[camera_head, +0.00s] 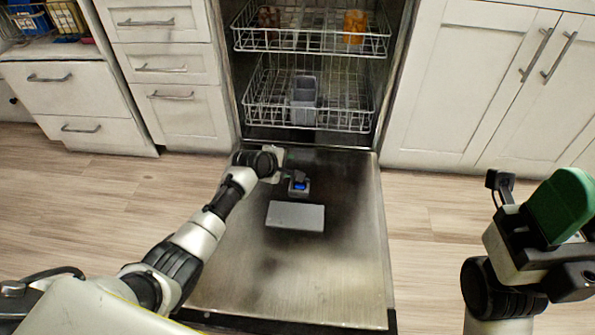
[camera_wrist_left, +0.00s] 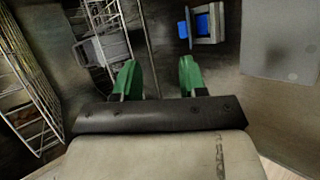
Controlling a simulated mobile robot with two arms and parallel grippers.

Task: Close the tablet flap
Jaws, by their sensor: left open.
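The tablet compartment (camera_head: 299,187) is a small grey box with a blue tablet in it, set in the lowered dishwasher door. My left gripper (camera_head: 284,166) is above the door, just left of and behind the compartment in the head view. Its green fingers (camera_wrist_left: 158,76) are apart with nothing between them. My right gripper (camera_head: 535,200) is at the far right, away from the door; its finger gap is unclear.
A flat grey plate (camera_head: 295,216) lies on the door (camera_head: 340,270) in front of the compartment. The lower rack (camera_head: 350,110) and upper rack (camera_head: 330,38) are inside the dishwasher. Cabinets flank it. The rest of the door is clear.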

